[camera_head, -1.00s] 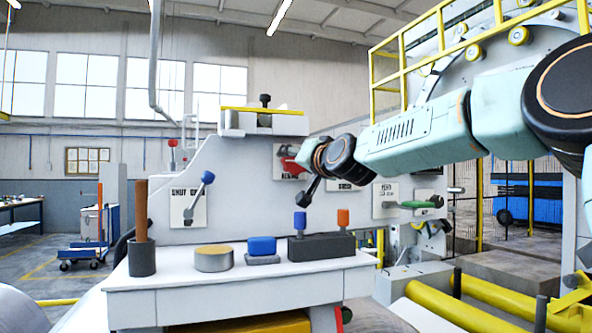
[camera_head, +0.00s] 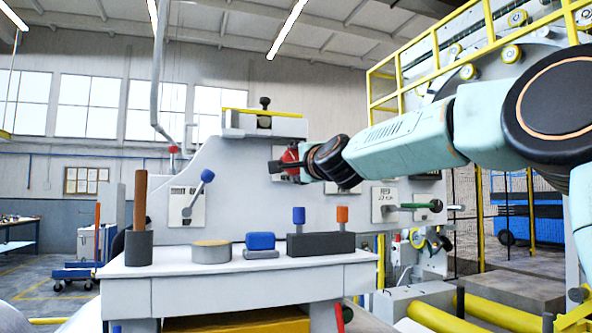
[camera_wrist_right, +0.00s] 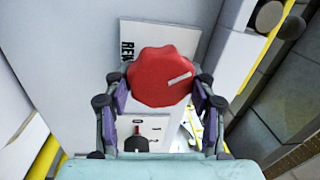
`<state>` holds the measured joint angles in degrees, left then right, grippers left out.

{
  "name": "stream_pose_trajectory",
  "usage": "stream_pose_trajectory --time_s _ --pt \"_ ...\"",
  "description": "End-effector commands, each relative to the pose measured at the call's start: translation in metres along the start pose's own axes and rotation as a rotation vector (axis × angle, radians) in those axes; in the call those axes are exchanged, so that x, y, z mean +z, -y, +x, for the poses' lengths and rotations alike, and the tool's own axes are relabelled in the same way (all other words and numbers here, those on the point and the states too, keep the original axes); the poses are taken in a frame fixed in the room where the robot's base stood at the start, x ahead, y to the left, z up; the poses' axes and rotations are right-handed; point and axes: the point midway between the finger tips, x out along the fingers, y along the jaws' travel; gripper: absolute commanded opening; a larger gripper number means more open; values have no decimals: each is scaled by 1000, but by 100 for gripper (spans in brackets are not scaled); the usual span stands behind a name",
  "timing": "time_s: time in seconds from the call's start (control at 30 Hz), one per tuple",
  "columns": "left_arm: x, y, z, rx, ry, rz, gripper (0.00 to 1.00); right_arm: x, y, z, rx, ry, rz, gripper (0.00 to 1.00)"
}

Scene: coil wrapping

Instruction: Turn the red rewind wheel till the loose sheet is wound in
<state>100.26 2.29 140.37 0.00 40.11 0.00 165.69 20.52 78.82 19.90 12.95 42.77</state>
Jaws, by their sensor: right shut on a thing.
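The red rewind wheel (camera_head: 291,156) sits on the front of the grey machine, partly hidden by my right gripper (camera_head: 283,166) in the head view. In the right wrist view the lobed red wheel (camera_wrist_right: 152,84) fills the space between the fingers of my right gripper (camera_wrist_right: 159,80), one on each side, shut on it. A pale bar mark on the wheel points toward the upper right. A label plate (camera_wrist_right: 130,38) lies behind it, partly covered. My left gripper is not in view. I cannot make out the loose sheet.
A blue-knobbed lever (camera_head: 198,192) and a green-handled lever (camera_head: 415,206) stick out from the machine. Yellow rollers (camera_head: 490,308) lie lower right.

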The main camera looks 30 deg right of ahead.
Motion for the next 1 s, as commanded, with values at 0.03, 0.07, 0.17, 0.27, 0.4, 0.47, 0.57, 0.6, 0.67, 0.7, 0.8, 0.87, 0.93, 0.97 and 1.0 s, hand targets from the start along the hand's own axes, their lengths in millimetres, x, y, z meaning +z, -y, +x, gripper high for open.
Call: stream_pose_trajectory --time_s 0.03,0.07,0.17,0.27,0.4,0.47,0.57,0.6,0.67,0.7,0.8,0.87,0.93,0.97,1.0 --pt "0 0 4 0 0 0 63 3 -7 0 9 1 45 25" --pt "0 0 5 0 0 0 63 3 -7 0 9 -3 72 25" --pt "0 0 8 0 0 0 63 3 -7 0 8 -13 168 25" --pt "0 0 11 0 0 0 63 3 -7 0 7 -24 261 25" --pt "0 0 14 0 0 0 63 3 -8 0 7 -37 384 25" --pt "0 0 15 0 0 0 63 3 -8 0 7 -43 434 25" --pt "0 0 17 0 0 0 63 3 -8 0 7 -52 509 25" --pt "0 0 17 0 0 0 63 4 -8 0 7 -55 537 25" --pt "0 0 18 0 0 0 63 4 -8 0 7 -59 574 25" --pt "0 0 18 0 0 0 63 4 -8 0 6 -61 596 25" --pt "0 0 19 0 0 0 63 4 -8 0 6 -67 644 25" --pt "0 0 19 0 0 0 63 4 -8 0 6 -70 669 25" --pt "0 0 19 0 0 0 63 4 -8 0 6 -72 690 25" --pt "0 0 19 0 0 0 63 4 -8 0 6 -73 698 25" --pt "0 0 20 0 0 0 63 4 -8 0 6 -74 707 25"
